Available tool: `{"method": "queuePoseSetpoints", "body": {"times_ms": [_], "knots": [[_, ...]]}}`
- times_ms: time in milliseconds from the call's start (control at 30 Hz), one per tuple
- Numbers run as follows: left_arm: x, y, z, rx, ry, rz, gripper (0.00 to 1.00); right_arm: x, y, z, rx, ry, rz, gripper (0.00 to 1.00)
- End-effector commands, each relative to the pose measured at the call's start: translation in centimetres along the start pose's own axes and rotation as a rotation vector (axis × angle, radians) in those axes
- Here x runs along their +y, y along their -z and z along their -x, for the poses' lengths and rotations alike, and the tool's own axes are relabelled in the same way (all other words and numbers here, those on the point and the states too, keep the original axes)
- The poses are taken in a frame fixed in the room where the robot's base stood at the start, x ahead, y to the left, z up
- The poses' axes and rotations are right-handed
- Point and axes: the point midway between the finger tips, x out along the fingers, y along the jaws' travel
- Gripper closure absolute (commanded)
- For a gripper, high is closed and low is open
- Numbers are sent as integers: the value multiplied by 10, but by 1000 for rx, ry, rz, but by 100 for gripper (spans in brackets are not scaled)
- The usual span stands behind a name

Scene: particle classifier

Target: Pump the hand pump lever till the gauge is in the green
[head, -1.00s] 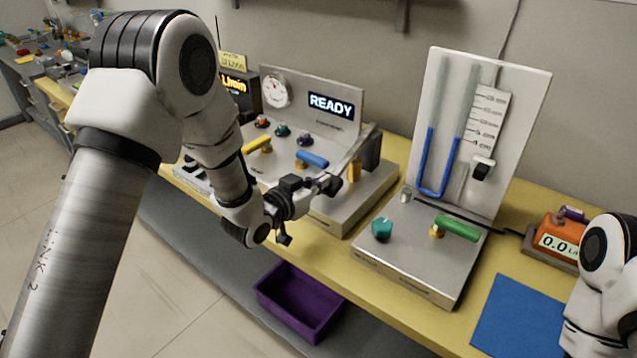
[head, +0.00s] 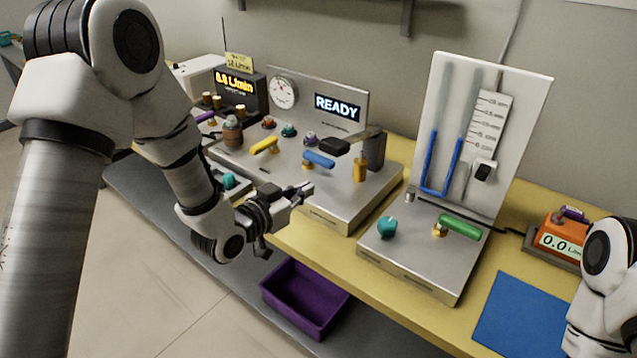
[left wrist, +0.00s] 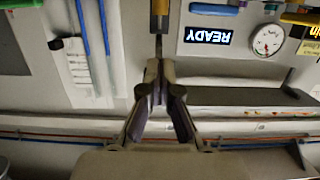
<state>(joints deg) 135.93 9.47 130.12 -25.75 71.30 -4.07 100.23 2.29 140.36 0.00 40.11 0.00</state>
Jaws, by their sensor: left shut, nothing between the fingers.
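The hand pump lever (head: 361,136) is a grey bar with a black grip (head: 335,146). It reaches left from a dark post (head: 376,151) at the right end of the grey console, above a brass cylinder (head: 359,169). The round white gauge (head: 283,93) is on the console's back panel; its needle is too small to read. It shows upside down in the left wrist view (left wrist: 268,40). My left gripper (head: 309,187) is shut and empty, below and left of the grip, apart from it. Its fingers also show in the left wrist view (left wrist: 158,68). My right gripper is out of view.
Yellow (head: 264,145) and blue (head: 319,160) handles stand on the console near the lever. A manometer board (head: 424,115) and its base with a green handle (head: 459,227) stand to the right. A purple bin (head: 304,299) lies below the table's front edge.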

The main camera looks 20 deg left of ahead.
Motion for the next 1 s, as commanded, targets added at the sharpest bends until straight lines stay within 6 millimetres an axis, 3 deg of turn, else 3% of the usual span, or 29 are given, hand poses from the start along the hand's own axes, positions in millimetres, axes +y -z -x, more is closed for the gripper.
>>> {"method": "queuePoseSetpoints", "body": {"times_ms": [100, 233, 1000], "knots": [[-1, -7, 20, 2, 1, 4, 100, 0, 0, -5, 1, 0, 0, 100], [0, -8, 30, 4, 1, 0, 100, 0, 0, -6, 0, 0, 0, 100], [0, -7, 32, 5, 1, -2, 100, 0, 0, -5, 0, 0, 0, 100]]}}
